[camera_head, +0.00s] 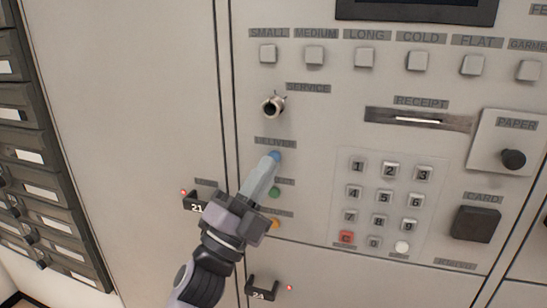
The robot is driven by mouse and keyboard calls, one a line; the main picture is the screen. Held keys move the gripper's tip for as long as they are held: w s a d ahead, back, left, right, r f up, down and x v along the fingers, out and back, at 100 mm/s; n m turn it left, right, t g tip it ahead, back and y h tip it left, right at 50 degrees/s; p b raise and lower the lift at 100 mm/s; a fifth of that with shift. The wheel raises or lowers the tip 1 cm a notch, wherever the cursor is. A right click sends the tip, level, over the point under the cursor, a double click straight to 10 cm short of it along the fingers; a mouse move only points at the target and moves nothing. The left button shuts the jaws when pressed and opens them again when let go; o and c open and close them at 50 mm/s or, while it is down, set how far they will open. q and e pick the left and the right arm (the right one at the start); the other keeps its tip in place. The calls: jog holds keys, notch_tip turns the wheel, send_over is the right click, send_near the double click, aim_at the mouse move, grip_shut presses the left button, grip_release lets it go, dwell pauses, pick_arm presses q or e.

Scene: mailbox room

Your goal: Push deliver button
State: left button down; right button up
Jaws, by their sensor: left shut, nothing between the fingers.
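The deliver button (276,155) is a small blue round button under the DELIVER label (275,143) on the grey machine panel. My left gripper (270,160) is shut and empty, its fingertips at the blue button and covering part of it. I cannot tell whether the tips touch the button or stop just short of it. My right gripper is not in view.
A green button (275,192) and an orange button (276,223) sit below, partly behind my gripper. A keypad (387,200) is to the right, and a service key lock (272,105) juts out above. Handles marked 21 (196,207) and 24 (262,293) stick out nearby.

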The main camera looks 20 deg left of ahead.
pick_arm(q)
jog(key=shift+w, duration=0.4)
jog(key=shift+w, duration=0.4)
dwell(0.5)
jog(key=shift+s, duration=0.15)
dwell(0.3)
jog(key=shift+s, duration=0.7)
jog(key=s, duration=0.5)
jog(key=shift+p, duration=0.35)
